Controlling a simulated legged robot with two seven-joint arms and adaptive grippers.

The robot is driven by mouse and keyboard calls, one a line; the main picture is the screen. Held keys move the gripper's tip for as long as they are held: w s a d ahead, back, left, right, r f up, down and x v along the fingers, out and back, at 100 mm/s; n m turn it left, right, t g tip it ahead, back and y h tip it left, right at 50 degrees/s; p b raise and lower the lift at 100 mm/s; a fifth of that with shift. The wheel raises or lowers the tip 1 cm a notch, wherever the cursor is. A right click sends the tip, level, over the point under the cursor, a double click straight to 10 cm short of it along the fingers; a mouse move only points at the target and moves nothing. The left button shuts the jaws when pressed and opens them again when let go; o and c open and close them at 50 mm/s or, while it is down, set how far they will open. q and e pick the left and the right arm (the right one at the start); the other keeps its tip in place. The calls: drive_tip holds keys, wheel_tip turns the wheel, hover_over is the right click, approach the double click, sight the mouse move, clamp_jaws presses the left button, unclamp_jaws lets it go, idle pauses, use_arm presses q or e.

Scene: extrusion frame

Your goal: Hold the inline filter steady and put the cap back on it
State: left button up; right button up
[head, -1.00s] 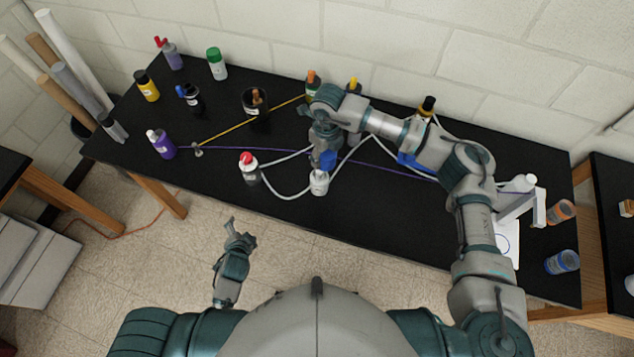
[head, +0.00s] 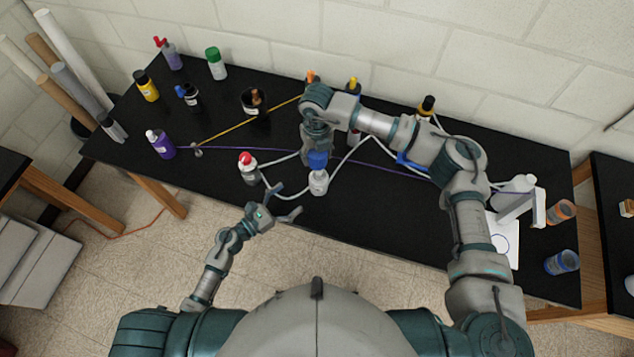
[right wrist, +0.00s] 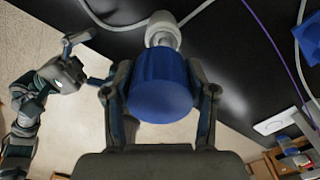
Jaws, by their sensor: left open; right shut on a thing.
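The white inline filter (head: 318,182) stands near the front edge of the black table, with pale tubing beside it. It also shows in the right wrist view (right wrist: 163,28), just beyond the blue cap. My right gripper (head: 317,150) is shut on the blue cap (head: 318,161) and holds it from above, in line over the filter's top. The cap fills the space between the fingers in the right wrist view (right wrist: 160,90). I cannot tell whether the cap touches the filter. My left gripper (head: 290,200) is open and empty, just left of the filter and lower, at the table's front edge.
A red-capped bottle (head: 249,170) stands close left of the filter. Pale tubing loops around the filter, and a purple cord (head: 375,168) runs behind it. Several bottles and a black cup (head: 246,101) stand at the back left. The table front right of the filter is clear.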

sight(311, 182)
use_arm(q)
drive_tip(key=shift+d, duration=0.1)
use_arm(e)
drive_tip(key=shift+d, duration=0.15)
use_arm(q)
drive_tip(key=shift+w+d, duration=0.2)
drive_tip(key=shift+d, duration=0.25)
use_arm(e)
drive_tip(key=shift+d, duration=0.25)
use_arm(q)
drive_tip(key=x, duration=1)
drive_tip(key=shift+w+a, duration=0.1)
drive_tip(key=shift+w, duration=0.15)
use_arm(e)
drive_tip(key=shift+a, duration=0.25)
use_arm(q)
drive_tip(key=shift+w+d, duration=0.25)
drive_tip(key=shift+d, duration=0.35)
use_arm(e)
drive_tip(key=shift+d, duration=0.2)
use_arm(q)
drive_tip(key=shift+a, duration=0.15)
clamp_jaws()
use_arm(e)
drive_tip(key=shift+a, duration=0.1)
drive_tip(key=shift+f, duration=2.45)
